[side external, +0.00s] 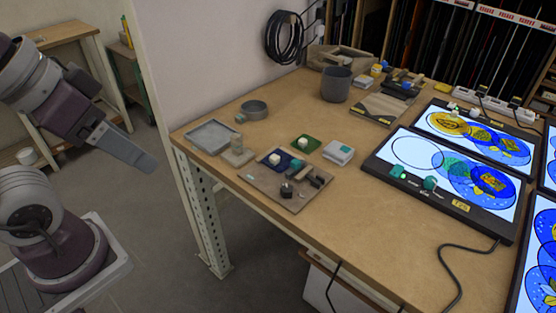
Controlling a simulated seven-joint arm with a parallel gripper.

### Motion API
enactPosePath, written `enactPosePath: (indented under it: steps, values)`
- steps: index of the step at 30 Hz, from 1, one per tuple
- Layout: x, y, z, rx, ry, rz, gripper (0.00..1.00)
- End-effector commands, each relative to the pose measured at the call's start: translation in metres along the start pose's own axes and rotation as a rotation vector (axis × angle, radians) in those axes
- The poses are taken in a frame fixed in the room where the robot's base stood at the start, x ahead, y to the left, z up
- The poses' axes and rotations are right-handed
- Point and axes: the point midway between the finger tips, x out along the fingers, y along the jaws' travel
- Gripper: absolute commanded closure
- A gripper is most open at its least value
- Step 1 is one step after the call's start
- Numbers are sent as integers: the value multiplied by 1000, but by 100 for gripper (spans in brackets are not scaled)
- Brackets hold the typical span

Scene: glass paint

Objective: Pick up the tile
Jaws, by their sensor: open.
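Several small flat square pieces lie on the wooden workbench (240,118), and I cannot tell which is the tile. One is a green square (313,149) with a pale block on it. A dark blue square (267,157) with small pieces on it lies on a brown board (262,183). A whitish square piece (338,153) lies to their right. My gripper (146,163) is off the bench's left edge, apart from all of these and empty. Its jaws are open, though the gap between the fingers is hard to see from here.
Small dark tools (288,190) are on the brown board. A lit panel (368,166) with coloured glass pieces is at right. The bench's front middle is clear.

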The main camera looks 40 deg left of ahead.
Motion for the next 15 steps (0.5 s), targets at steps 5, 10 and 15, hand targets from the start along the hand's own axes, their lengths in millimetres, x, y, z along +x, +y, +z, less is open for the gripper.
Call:
enactPosePath:
  steps: [5,10,15]
  values:
    - [0,0,0,0,0,0,55]
    - [0,0,0,0,0,0,55]
    - [2,0,-29,-119,-43,5,55]
